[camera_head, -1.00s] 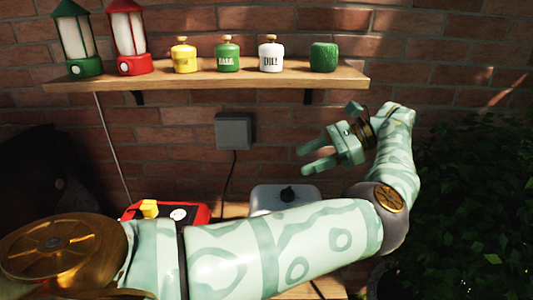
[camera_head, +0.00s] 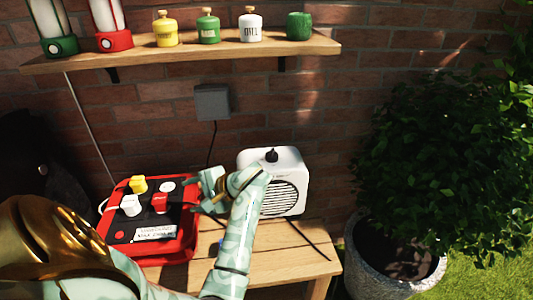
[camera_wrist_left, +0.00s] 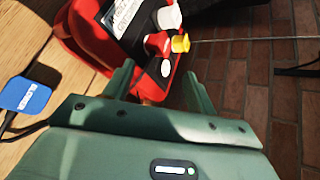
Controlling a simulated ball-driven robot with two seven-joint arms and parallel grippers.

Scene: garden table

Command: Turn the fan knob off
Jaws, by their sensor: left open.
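A white box with a round grille (camera_head: 282,196), which looks like the fan, stands on the wooden table against the brick wall. A black knob (camera_head: 272,155) sits on its top. My left gripper (camera_head: 204,188) is in front and to the left of the white box, its fingers toward the red box, and my forearm covers part of the white box. In the left wrist view the left gripper (camera_wrist_left: 157,75) is open and empty, with the red box beyond its fingers. The fan does not show there. My right gripper is not in view.
A red box (camera_head: 160,251) with yellow, white and red knobs stands left of the fan. A blue tag (camera_wrist_left: 26,95) lies on the table (camera_head: 283,258). A shelf (camera_head: 200,54) with lanterns and canisters hangs above. A potted bush (camera_head: 430,165) stands right.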

